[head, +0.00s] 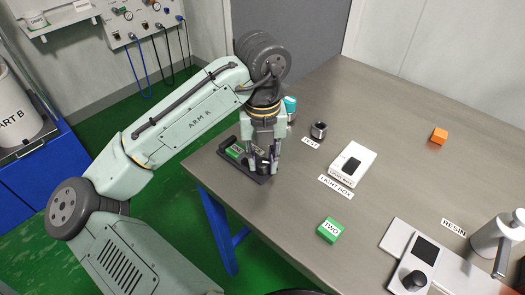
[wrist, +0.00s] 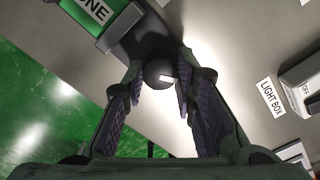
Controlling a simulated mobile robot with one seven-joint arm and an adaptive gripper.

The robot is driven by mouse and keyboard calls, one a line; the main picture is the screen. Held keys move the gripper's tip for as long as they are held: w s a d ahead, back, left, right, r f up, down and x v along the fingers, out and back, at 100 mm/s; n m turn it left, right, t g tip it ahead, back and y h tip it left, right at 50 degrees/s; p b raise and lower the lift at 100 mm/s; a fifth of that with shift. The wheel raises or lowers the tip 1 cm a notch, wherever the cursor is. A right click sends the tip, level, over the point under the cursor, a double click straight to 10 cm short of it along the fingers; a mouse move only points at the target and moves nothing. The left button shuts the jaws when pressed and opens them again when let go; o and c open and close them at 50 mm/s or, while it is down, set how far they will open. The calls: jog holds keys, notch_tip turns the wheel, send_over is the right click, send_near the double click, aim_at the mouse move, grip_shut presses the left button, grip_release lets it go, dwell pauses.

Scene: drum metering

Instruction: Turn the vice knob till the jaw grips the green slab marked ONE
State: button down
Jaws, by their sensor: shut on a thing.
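The green slab (head: 235,149) marked ONE lies in the dark vice (head: 262,180) at the table's near left edge. The slab also shows at the top left of the wrist view (wrist: 92,10), with a grey jaw block (wrist: 122,26) beside it. I cannot tell whether the jaw touches the slab. The vice knob (wrist: 158,72) is dark and round with a white mark. My gripper (wrist: 160,85) points down and is shut on the knob, one finger on each side. In the head view my gripper (head: 263,165) hides most of the knob.
A light box (head: 355,163), a dark test cup (head: 319,130) and a green slab marked TWO (head: 330,230) stand to the right. The table's middle is clear.

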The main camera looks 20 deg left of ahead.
aim_at(263, 162)
jog(key=shift+m+p, duration=0.45)
jog(key=shift+m, duration=1.05)
jog(key=c, duration=1.3)
grip_release()
notch_tip(263, 162, up, 12)
